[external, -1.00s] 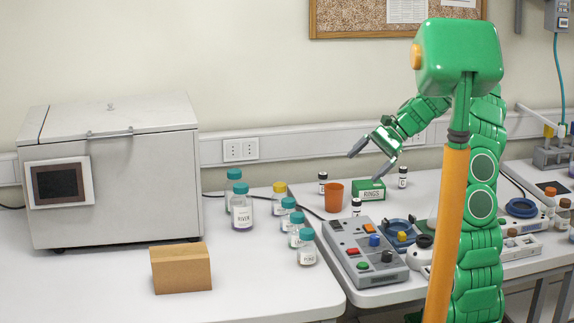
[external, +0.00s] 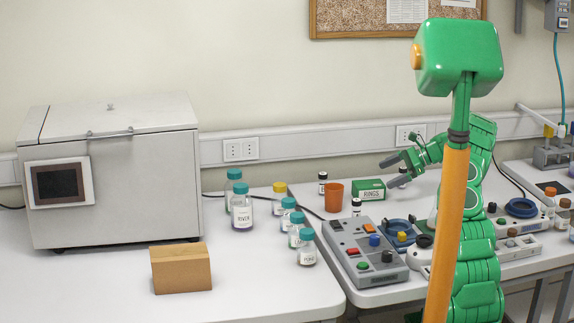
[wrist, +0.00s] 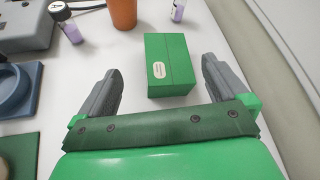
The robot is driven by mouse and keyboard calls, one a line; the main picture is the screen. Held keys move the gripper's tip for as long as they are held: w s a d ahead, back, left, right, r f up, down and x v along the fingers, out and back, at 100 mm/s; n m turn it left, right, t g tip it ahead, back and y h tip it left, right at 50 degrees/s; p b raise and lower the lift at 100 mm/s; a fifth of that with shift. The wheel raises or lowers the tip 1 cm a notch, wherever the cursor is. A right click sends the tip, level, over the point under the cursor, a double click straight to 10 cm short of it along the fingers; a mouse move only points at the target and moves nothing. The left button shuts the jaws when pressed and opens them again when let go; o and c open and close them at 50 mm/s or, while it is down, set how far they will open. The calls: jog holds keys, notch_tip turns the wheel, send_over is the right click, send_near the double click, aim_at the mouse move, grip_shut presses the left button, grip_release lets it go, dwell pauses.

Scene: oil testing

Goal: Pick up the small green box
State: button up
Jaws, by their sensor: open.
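The small green box (external: 369,190), marked "RINGS", stands on the right table near the back. It also shows in the wrist view (wrist: 169,66), upright on the white surface and apart from other things. My gripper (external: 394,170) is open and low, at the right side of the box in the external view. In the wrist view my gripper (wrist: 160,85) has its two grey fingers spread to the left and right of the box's near end. The fingers do not appear to touch it. One finger overlaps the box's right edge in the external view.
An orange cup (external: 333,196) stands left of the box, with small dark-capped vials (external: 356,207) close by. A grey control panel (external: 365,252) with coloured buttons lies in front. The wall is close behind the table.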

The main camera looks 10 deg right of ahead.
aim_at(373, 183)
jog(key=shift+w+d+f+m, duration=0.3)
jog(key=shift+d+f, duration=0.15)
jog(key=shift+d, duration=0.1)
jog(key=shift+a+f, duration=0.15)
jog(key=shift+f+x, duration=0.1)
jog(key=shift+x, duration=1.75)
jog(key=shift+f+x, duration=0.15)
jog(key=shift+x, duration=1.65)
jog(key=shift+w, duration=0.1)
jog(key=c, duration=0.9)
jog(key=shift+o, duration=0.2)
jog(key=shift+r, duration=0.3)
jog(key=c, duration=0.3)
notch_tip(373, 183, up, 3)
jog(key=shift+f, duration=0.1)
jog(key=s+r, duration=0.9)
jog(key=s, duration=0.5)
jog(key=shift+a+r, duration=0.15)
jog(key=shift+r, duration=0.15)
